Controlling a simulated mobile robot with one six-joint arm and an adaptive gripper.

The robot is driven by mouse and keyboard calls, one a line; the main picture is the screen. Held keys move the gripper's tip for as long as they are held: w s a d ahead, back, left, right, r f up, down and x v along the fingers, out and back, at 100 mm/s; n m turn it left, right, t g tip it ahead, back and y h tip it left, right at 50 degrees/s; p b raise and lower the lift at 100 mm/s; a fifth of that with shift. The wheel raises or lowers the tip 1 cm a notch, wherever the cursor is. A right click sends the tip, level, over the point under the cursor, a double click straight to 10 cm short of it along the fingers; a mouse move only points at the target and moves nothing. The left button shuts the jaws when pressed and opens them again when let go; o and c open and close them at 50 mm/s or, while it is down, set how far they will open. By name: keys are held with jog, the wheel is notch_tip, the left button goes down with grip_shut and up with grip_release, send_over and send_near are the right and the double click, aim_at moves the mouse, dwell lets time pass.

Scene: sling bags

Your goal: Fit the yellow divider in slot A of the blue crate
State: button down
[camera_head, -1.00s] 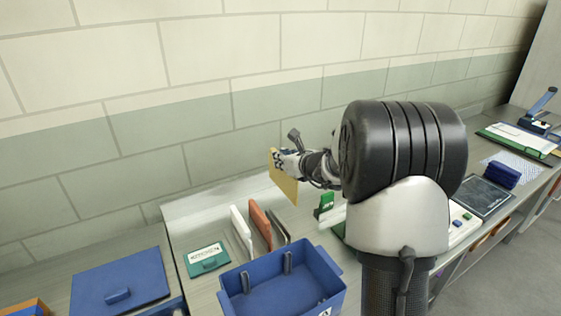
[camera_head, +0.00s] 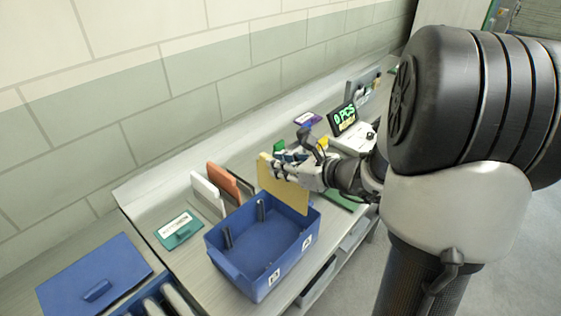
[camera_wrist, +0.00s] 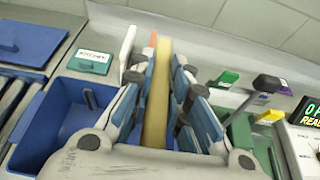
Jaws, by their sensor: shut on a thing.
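My gripper (camera_head: 276,168) is shut on the yellow divider (camera_head: 284,188), a thin flat panel held upright. In the wrist view the divider (camera_wrist: 157,90) stands edge-on between the fingers (camera_wrist: 158,75). In the wrist view the crate (camera_wrist: 75,122) lies left of the divider.
A white panel (camera_head: 206,190) and an orange panel (camera_head: 222,180) stand behind the crate. A green labelled card (camera_head: 180,230) and a blue lid (camera_head: 95,275) lie to the left. A display (camera_head: 344,117) stands at the back right.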

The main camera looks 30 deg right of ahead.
jog(key=shift+f, duration=0.1)
jog(key=b, duration=0.6)
send_over(274, 195)
jog(key=s+d, duration=0.1)
jog(key=s, duration=0.1)
jog(key=shift+f, duration=2.8)
jog(key=shift+f+b, duration=2.55)
jog(key=shift+f, duration=3)
jog(key=c, duration=1.4)
grip_release()
jog(key=shift+c, duration=0.2)
